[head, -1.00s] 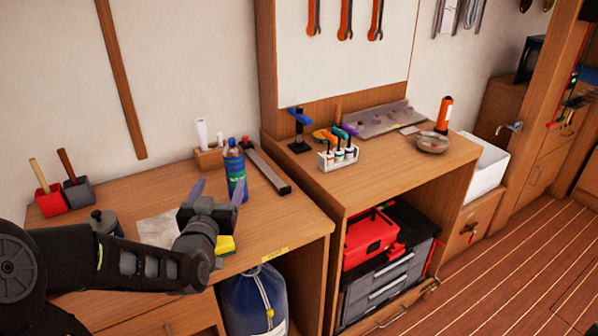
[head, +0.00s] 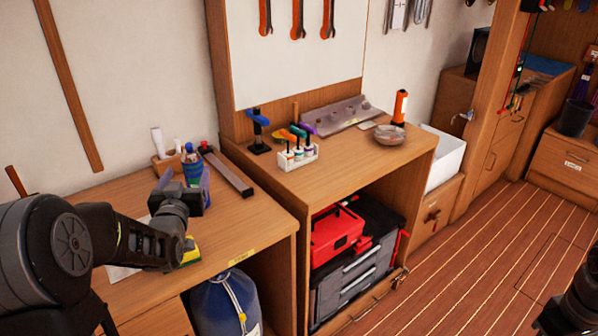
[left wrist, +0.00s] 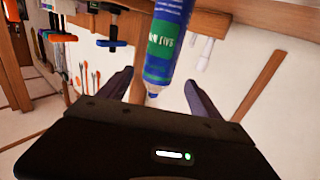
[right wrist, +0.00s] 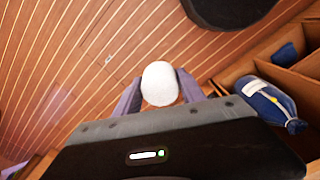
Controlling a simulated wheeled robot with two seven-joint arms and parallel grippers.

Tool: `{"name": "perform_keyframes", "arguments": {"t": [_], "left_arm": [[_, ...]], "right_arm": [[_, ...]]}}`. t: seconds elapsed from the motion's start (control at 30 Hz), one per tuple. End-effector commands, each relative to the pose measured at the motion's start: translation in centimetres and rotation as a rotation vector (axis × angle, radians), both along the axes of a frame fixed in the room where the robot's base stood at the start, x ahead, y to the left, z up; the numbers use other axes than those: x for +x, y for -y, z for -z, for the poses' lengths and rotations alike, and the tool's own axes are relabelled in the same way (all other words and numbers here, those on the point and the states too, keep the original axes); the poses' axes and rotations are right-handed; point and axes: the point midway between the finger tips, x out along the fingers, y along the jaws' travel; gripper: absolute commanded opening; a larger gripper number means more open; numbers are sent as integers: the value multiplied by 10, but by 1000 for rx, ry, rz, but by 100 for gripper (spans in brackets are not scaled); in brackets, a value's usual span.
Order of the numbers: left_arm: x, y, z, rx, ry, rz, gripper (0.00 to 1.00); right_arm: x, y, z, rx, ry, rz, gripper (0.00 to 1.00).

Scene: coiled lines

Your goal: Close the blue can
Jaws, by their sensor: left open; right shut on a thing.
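The blue can (head: 191,160) stands on the left wooden bench, partly hidden behind my left gripper (head: 184,180). In the left wrist view the can (left wrist: 166,45) has a green label band and a narrow pale tip. My left gripper (left wrist: 155,82) is open, its fingers on either side of the can's tip end; contact cannot be told. My right gripper (right wrist: 158,88) is shut on a white rounded thing, perhaps a cap (right wrist: 160,84), held over the floor. In the head view only a dark part of my right arm shows at the lower right.
A yellow sponge (head: 190,252) lies by my left wrist. A wooden block with white tubes (head: 160,158) and a long grey bar (head: 228,172) are near the can. The floor (head: 440,270) at right is clear.

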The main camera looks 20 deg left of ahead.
Motion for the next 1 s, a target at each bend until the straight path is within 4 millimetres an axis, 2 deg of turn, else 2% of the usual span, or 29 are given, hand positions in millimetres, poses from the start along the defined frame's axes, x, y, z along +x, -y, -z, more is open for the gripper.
{"name": "perform_keyframes", "arguments": {"t": [0.2,0.33,0.93,1.0], "left_arm": [[28,-8,0,6,-2,0,74],[37,-12,0,2,-2,0,74],[38,-12,0,1,0,0,74],[38,-12,0,1,0,0,70]], "right_arm": [[0,0,-1,0,0,0,10],[0,0,-2,0,0,0,10],[0,0,-1,0,0,0,10],[0,0,-1,0,0,0,10]]}}
